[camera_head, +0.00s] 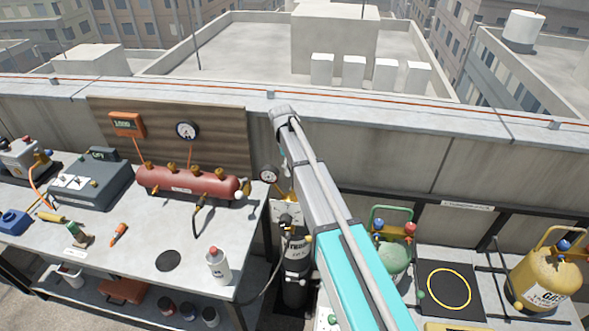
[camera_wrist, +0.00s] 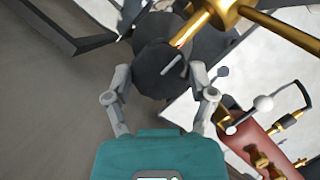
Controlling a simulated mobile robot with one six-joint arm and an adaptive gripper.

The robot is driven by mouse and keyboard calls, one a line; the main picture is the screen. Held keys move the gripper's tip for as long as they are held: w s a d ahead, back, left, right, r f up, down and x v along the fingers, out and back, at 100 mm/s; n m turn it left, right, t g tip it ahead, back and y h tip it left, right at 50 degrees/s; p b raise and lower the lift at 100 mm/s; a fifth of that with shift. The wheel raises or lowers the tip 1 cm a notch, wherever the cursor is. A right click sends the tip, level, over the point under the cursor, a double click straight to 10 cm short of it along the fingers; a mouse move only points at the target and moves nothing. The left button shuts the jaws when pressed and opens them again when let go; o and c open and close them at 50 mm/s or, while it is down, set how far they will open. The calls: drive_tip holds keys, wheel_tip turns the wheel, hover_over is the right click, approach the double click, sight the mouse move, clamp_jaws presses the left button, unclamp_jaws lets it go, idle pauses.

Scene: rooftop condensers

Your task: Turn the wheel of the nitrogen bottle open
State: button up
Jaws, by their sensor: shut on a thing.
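The nitrogen bottle (camera_head: 295,288) is a dark cylinder with a pale lettered band, standing upright beside the bench's right end in the head view. My arm covers part of its right side. In the wrist view its wheel (camera_wrist: 158,70) is a dark round knob with a thin pale mark on its face. Brass fittings (camera_wrist: 210,14) sit just behind it. My gripper (camera_wrist: 161,74) has one grey finger on each side of the wheel and is shut on it. In the head view I cannot make out my gripper.
The bench (camera_head: 140,235) on the left carries a red manifold (camera_head: 190,182) and a white bottle (camera_head: 217,264). A round gauge (camera_head: 268,173) is close to the valve. A green cylinder (camera_head: 394,258) and a yellow gas cylinder (camera_head: 545,278) stand right. A parapet (camera_head: 400,155) runs behind.

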drive_tip(key=o, duration=1.1)
drive_tip(key=shift+c, duration=0.2)
drive_tip(key=shift+m, duration=0.5)
